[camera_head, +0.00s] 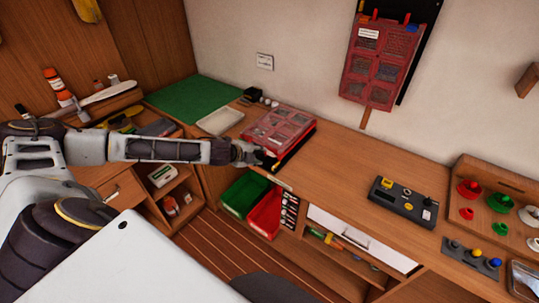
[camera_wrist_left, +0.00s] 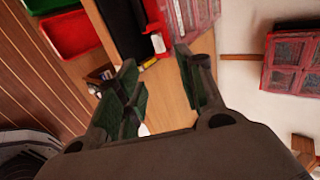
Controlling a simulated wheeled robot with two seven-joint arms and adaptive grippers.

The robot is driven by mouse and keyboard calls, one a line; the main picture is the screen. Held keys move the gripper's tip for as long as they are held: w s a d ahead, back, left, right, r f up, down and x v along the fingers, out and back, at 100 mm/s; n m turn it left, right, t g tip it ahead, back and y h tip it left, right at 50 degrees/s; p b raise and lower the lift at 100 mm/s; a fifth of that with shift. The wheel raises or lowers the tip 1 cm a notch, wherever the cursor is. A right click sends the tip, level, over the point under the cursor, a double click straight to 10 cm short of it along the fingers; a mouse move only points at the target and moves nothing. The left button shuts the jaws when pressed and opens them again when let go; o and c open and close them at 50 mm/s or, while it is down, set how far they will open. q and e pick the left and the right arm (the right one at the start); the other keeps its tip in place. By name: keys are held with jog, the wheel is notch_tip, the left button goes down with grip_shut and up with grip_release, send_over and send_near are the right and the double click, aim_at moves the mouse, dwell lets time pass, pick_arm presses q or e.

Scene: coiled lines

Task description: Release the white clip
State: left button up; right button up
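A red case (camera_head: 279,127) with a panelled top lies on the desk, and its corner shows at the top of the left wrist view (camera_wrist_left: 193,15). A small white piece (camera_wrist_left: 158,43), which looks like the white clip, sits against a red part beside the case's dark edge. My left gripper (camera_wrist_left: 156,62) is open, its green-padded fingers apart on either side of the line to this piece, with nothing between them. In the head view my left gripper (camera_head: 262,155) is at the case's near left corner and hides part of it. My right gripper is not in view.
A green bin (camera_head: 243,192) and a red bin (camera_head: 265,213) stand below the desk. A white tray (camera_head: 220,120) lies left of the case. A black control box (camera_head: 403,200) stands to the right, with clear desk between. A second red case (camera_head: 381,62) hangs on the wall.

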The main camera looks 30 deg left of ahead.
aim_at(271, 155)
pick_arm(q)
jog(key=shift+p+x, duration=0.7)
jog(key=shift+x, duration=4.6)
jog(key=shift+c, duration=0.2)
grip_shut()
